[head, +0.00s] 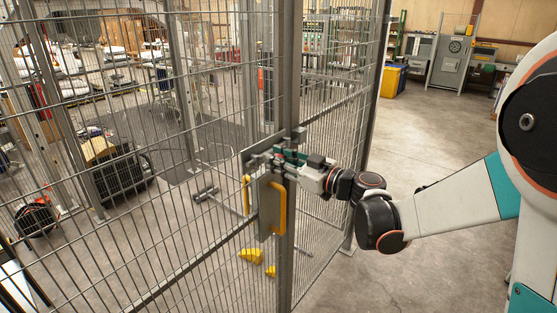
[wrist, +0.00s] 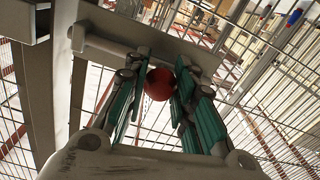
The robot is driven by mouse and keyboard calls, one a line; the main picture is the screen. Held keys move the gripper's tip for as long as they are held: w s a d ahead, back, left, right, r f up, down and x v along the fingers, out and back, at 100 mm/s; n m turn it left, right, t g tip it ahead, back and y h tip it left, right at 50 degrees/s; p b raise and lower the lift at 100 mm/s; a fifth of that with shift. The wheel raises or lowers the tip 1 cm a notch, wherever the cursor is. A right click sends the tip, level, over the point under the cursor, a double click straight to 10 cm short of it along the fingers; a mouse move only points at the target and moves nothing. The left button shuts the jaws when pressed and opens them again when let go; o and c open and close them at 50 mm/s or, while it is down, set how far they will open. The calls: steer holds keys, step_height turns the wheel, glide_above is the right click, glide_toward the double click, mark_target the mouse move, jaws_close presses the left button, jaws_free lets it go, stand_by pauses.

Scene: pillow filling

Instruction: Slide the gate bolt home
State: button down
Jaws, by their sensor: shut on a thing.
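The gate bolt shows in the wrist view as a red round knob (wrist: 158,84) in front of a grey metal bar (wrist: 120,42). My gripper (wrist: 160,90) has its green-sided fingers on either side of the knob and is shut on it. In the head view my gripper (head: 284,158) is at the grey latch plate (head: 268,192) on the mesh gate, above a yellow handle (head: 279,208). The knob and the bolt's tip are hidden or too small to tell there.
Wire mesh fence (head: 120,190) fills the left and middle, with a grey post (head: 287,70) beside the latch. Yellow pieces (head: 251,256) lie on the floor behind the mesh. A machine (head: 115,170) stands inside the fence. The concrete floor (head: 440,130) at right is open.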

steer(key=w+d, duration=0.4)
steer(key=w, duration=0.1)
steer(key=shift+b, duration=0.35)
steer(key=c, duration=1.5)
jaws_free()
steer(key=shift+o, duration=1)
steer(key=shift+w+d, duration=0.1)
steer(key=shift+w, duration=0.05)
steer(key=v, duration=1.2)
